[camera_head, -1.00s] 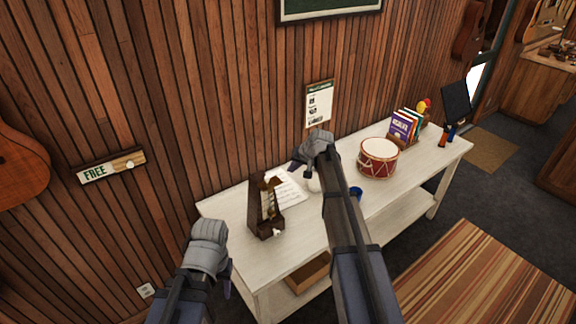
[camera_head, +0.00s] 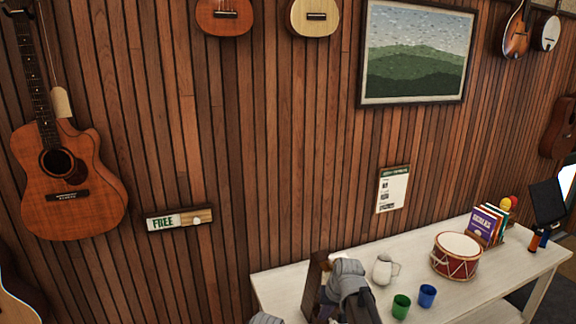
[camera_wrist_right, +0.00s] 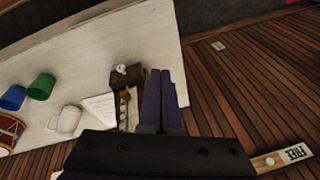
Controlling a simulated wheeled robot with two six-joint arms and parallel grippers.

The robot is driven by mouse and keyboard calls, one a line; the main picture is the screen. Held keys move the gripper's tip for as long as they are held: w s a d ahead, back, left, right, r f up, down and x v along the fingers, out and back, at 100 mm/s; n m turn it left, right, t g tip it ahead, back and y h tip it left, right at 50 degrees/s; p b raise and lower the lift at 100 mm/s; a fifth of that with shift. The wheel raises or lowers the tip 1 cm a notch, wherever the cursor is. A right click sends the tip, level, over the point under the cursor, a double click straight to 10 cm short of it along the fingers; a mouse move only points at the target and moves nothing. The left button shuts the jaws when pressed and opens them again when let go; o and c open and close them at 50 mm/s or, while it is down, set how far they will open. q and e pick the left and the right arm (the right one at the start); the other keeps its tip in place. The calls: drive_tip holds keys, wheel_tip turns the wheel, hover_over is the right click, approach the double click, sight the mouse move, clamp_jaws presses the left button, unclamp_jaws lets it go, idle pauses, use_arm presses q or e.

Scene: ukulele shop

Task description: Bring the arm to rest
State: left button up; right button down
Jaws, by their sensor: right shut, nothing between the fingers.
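Of my left arm only a grey tip (camera_head: 267,319) shows at the bottom edge of the head view. The left gripper is out of sight.
The white table (camera_head: 464,296) holds a white jug (camera_head: 384,270), a green cup (camera_head: 401,306), a blue cup (camera_head: 427,296), a red drum (camera_head: 455,257) and books (camera_head: 485,224). The wooden stand (camera_head: 311,284) is close to my right arm. The plank wall rises behind.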

use_arm(q)
wheel_tip(320, 180, down, 12)
drive_tip(key=b, duration=1)
drive_tip(key=shift+f, duration=0.15)
use_arm(e)
drive_tip(key=s+a+f+n+g+h, duration=0.1)
drive_tip(key=s+a+f+n, duration=0.1)
drive_tip(key=s+f, duration=0.4)
drive_tip(key=s+a+f+n+g+h, duration=0.2)
drive_tip(key=s+f, duration=0.5)
drive_tip(key=s, duration=0.9)
drive_tip(key=shift+s+a+h, duration=0.25)
drive_tip(key=shift+a+h, duration=0.05)
drive_tip(key=shift+a, duration=0.5)
